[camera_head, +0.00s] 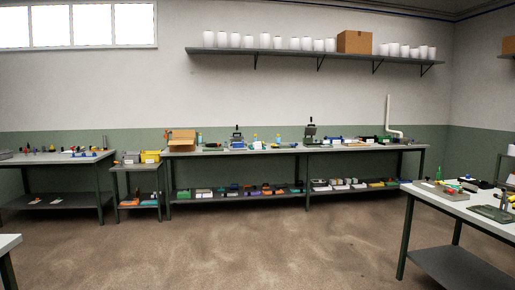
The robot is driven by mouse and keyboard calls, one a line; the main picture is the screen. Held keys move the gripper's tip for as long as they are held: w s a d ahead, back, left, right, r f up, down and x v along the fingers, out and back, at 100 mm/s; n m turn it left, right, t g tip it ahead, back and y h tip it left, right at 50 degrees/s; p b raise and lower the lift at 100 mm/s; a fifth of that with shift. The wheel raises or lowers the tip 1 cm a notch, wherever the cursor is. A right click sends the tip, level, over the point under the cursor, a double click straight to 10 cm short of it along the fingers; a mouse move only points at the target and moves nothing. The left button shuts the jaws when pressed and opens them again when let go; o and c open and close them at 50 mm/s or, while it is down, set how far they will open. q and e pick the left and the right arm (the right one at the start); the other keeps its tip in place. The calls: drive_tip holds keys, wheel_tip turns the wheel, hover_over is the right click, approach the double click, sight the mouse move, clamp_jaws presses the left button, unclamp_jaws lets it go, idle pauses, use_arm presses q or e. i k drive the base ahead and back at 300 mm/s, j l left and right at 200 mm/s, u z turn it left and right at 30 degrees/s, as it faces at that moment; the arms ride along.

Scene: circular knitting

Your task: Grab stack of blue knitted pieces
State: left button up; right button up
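I cannot make out a stack of blue knitted pieces for certain. Small blue items (88,154) lie on the left workbench (60,159), but they are too small to tell what they are. A blue item (238,142) also stands on the long workbench (350,148) at the back wall. Neither of my grippers shows in the head view.
A small side table (137,166) with a yellow bin (150,156) stands left of the long bench. A right table (455,204) and a table corner (9,243) are nearer. A wall shelf (290,51) holds white cones. The brown floor (230,245) between is clear.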

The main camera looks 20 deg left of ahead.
sight(236, 144)
drive_tip(key=i+j+u, duration=0.5)
drive_tip(key=i, duration=0.2)
drive_tip(key=i+j+u, duration=0.35)
drive_tip(key=i, duration=0.65)
drive_tip(key=i+u, duration=0.3)
drive_tip(key=i, duration=2.85)
drive_tip(key=i+z, duration=0.1)
drive_tip(key=i, duration=0.35)
drive_tip(key=i+j+z, duration=0.15)
drive_tip(key=i, duration=0.3)
drive_tip(key=i+j+z, duration=0.1)
drive_tip(key=i, duration=0.35)
drive_tip(key=i+j+z, duration=0.15)
drive_tip(key=i, duration=0.3)
drive_tip(key=i+l+u, duration=0.1)
drive_tip(key=i, duration=0.15)
